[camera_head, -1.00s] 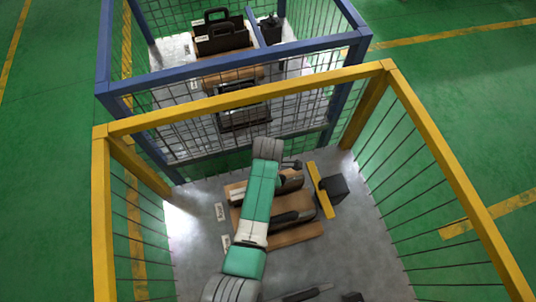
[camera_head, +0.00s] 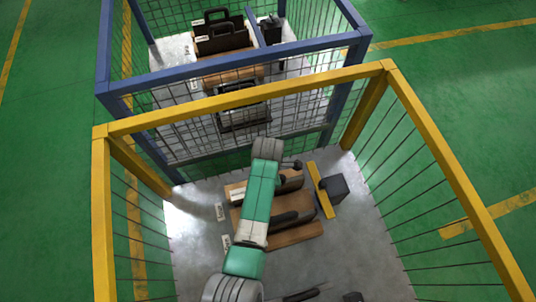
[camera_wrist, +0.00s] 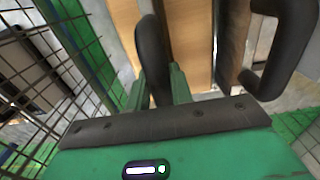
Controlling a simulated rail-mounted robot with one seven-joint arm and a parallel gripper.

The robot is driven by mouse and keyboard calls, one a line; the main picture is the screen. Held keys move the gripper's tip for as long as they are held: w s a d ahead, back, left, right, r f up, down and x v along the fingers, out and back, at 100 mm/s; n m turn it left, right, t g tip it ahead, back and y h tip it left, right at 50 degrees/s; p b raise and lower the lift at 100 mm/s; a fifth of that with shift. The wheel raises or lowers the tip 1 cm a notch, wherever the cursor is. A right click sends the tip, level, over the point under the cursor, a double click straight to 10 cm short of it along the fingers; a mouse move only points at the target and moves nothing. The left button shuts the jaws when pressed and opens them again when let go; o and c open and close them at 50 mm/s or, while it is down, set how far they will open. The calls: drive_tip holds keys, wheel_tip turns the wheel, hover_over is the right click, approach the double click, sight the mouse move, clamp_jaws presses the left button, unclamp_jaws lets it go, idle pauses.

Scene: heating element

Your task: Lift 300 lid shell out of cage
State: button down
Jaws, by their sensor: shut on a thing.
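My gripper (camera_wrist: 157,82) has its green fingers closed on either side of a black curved handle (camera_wrist: 152,50), part of a dark lid shell, in the wrist view. In the head view my arm hides the gripper and most of this shell, whose right part (camera_head: 291,184) shows above the wooden board. A second dark shell (camera_head: 292,217) lies nearer on the board, apart from the arm. Another black handle (camera_wrist: 287,45) stands at the right of the wrist view. I cannot read 300 on any label.
The yellow cage frame (camera_head: 250,98) surrounds the wooden board (camera_head: 298,236). A yellow bar with a dark block (camera_head: 338,188) stands right of the board. The blue cage (camera_head: 235,64), holding black-handled cases, adjoins behind.

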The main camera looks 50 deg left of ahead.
drive_tip(key=shift+r, duration=0.1)
wheel_tip(320, 180, up, 52)
drive_tip(key=p, duration=4.3)
drive_tip(key=shift+p, duration=0.35)
